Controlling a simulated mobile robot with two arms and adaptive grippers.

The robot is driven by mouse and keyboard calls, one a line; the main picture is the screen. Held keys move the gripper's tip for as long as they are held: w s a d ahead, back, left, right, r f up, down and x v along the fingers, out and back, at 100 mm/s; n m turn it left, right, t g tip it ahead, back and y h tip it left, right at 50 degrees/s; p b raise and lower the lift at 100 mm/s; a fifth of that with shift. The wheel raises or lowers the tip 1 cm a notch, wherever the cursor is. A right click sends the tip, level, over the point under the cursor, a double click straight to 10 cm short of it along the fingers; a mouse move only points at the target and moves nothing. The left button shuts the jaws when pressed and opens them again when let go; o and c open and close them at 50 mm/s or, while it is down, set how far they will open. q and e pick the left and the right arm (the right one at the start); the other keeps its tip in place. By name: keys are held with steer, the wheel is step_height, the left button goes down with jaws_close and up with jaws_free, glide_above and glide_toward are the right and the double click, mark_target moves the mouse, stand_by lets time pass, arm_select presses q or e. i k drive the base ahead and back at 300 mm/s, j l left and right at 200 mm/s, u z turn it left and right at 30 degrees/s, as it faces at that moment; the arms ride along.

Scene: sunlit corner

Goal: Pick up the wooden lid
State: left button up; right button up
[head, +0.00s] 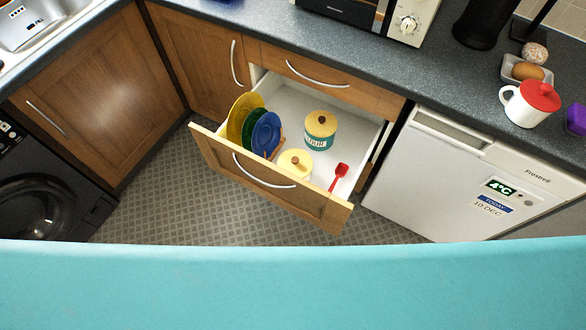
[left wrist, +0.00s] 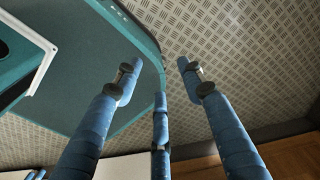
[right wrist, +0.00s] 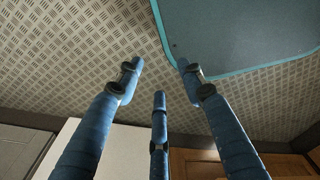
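In the head view, a teal and cream canister (head: 320,143) with lettering stands upright in the open drawer (head: 345,212). Its round pale yellow lid (head: 314,118) has a brown wooden-looking knob. A second pale yellow round lid (head: 290,168) with a light wooden knob shows near the drawer front; what lies under it is mostly hidden. I cannot tell which is the wooden lid. My left gripper (left wrist: 158,78) is open and empty in the left wrist view. My right gripper (right wrist: 160,78) is open and empty in the right wrist view. Neither shows in the head view, and no lid shows in the wrist views.
Yellow, green and blue plates (head: 266,134) stand in a rack at the drawer's left. A red utensil (head: 339,175) leans at its right. A white fridge (head: 460,180) stands to the right. A red-lidded white mug (head: 530,104) is on the counter (head: 270,22). Patterned floor (head: 170,200) is clear.

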mark_target(298, 162)
steer(key=k+l+u, duration=0.1)
steer(key=l+u, duration=0.25)
steer(key=k+l+u, duration=0.15)
steer(key=u, duration=0.2)
